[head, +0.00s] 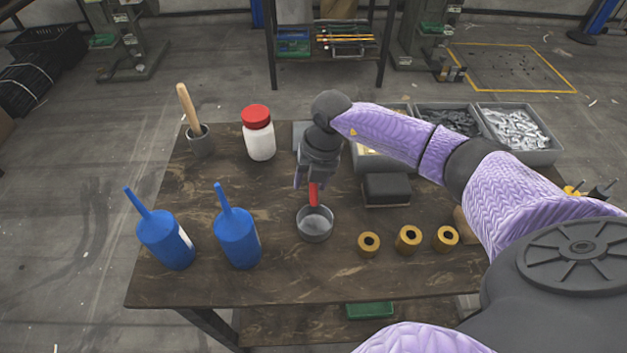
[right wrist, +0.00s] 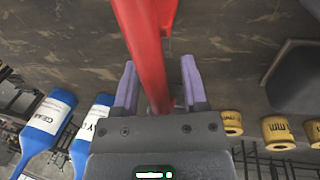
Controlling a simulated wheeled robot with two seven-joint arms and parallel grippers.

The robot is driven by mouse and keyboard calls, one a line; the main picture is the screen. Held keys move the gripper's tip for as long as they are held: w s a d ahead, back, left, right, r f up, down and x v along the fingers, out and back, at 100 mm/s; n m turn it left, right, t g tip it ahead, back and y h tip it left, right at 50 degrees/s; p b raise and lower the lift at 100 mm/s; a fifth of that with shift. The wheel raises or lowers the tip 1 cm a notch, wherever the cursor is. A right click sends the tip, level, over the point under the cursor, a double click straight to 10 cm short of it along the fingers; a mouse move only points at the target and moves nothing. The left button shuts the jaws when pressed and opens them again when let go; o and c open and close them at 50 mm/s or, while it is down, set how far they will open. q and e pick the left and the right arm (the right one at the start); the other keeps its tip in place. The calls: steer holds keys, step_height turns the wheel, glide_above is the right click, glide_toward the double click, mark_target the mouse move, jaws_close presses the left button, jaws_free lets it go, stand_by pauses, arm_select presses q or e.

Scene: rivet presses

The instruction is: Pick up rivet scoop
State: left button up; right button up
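The rivet scoop has a red handle (head: 314,194) and a round grey metal cup (head: 314,224) that rests on the wooden table. The handle rises steeply from the cup. My right gripper (head: 309,182) points down over the scoop at the handle's upper part. In the right wrist view the red handle (right wrist: 143,48) passes between the two fingers (right wrist: 157,88). The fingers stand apart, with a gap showing on the handle's right side, so the gripper looks open around it. The cup is not clear in the wrist view. My left gripper is out of view.
Two blue bottles (head: 237,240) stand left of the scoop, and several brass-coloured bushings (head: 408,239) stand to its right. A black block (head: 386,190), a red-lidded white jar (head: 259,138), a cup with a wooden handle (head: 201,142) and grey bins (head: 537,157) lie farther back.

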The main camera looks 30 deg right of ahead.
jaws_close()
